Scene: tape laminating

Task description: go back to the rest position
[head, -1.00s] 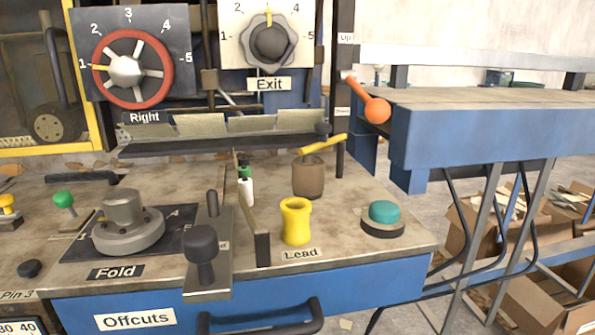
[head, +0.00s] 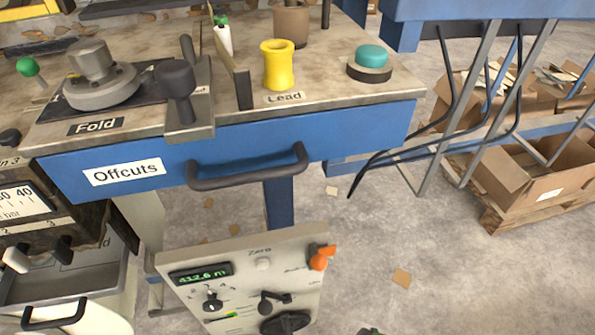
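Neither of my grippers can be made out in the head view. A small dark shape with a bit of green (head: 370,331) is cut off at the bottom edge, and I cannot tell what it is. The task names no object. In front of me is the machine's worktop (head: 330,85) with a grey Fold knob (head: 97,75), a yellow Lead piece (head: 278,65) and a teal button (head: 371,56).
The closed blue Offcuts drawer (head: 240,150) has a dark handle (head: 248,172) sticking out. Below it stands a control panel (head: 245,275) with a green display and an orange knob. Cardboard boxes (head: 530,175) sit on a pallet at right.

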